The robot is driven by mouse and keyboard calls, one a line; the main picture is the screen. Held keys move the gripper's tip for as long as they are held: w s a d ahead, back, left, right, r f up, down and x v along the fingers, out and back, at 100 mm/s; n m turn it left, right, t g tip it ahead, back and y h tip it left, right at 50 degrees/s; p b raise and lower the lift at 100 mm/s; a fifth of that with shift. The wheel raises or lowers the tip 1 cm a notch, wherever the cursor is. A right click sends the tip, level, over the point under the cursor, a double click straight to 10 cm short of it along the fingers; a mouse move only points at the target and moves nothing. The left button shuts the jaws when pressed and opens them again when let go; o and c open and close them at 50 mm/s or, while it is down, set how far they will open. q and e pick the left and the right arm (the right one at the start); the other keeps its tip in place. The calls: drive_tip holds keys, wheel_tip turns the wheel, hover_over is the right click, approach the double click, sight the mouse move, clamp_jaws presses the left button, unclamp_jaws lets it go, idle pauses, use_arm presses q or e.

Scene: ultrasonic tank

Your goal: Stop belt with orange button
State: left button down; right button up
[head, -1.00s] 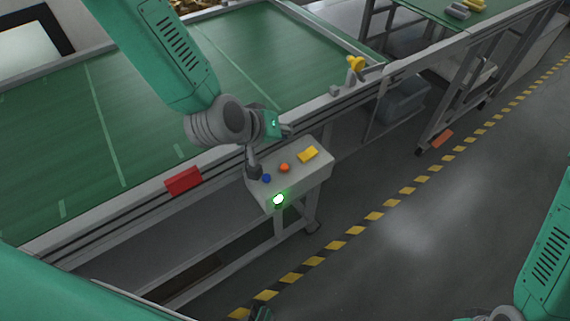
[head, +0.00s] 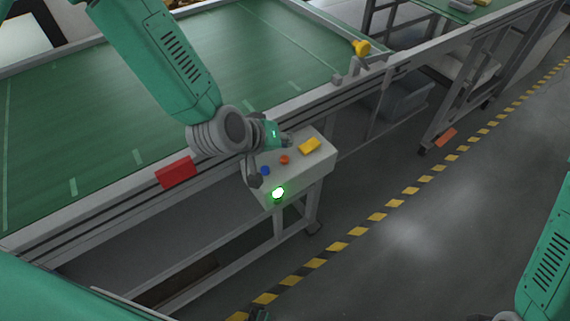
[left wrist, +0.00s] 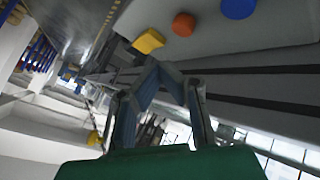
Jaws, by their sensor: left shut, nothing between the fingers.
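The grey control box (head: 300,172) stands beside the conveyor on a stand. On its top are a blue button (head: 265,170), an orange button (head: 284,159) and a yellow block-shaped part (head: 309,145). A green lamp (head: 278,193) glows on its front. My left gripper (head: 287,140) is shut and empty, at the box's belt-side edge, beyond the orange button. In the left wrist view, the shut fingertips (left wrist: 160,66) sit below the orange button (left wrist: 184,24) in the picture and apart from it.
The green belt (head: 200,90) runs behind the box within a grey rail. A red block (head: 176,172) sits on the rail to the left, and a yellow part (head: 361,47) at the rail's far right. The floor right of the striped line (head: 375,219) is clear.

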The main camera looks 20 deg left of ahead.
sight(284, 158)
use_arm(q)
drive_tip(key=shift+f+b, duration=0.5)
drive_tip(key=shift+f, duration=0.65)
use_arm(e)
drive_tip(key=shift+f, duration=0.85)
use_arm(q)
drive_tip(key=shift+f, duration=0.35)
use_arm(e)
drive_tip(key=shift+f, duration=0.15)
use_arm(q)
drive_tip(key=shift+s+f+b, duration=0.1)
drive_tip(key=shift+f+b, duration=0.3)
drive_tip(key=shift+b, duration=0.05)
use_arm(e)
drive_tip(key=shift+f, duration=0.25)
use_arm(q)
drive_tip(key=shift+r, duration=0.15)
use_arm(e)
drive_tip(key=shift+r, duration=0.15)
use_arm(q)
drive_tip(key=shift+r+p, duration=0.7)
drive_tip(key=shift+p, duration=0.05)
use_arm(e)
drive_tip(key=shift+r, duration=0.6)
use_arm(q)
drive_tip(key=shift+r, duration=0.1)
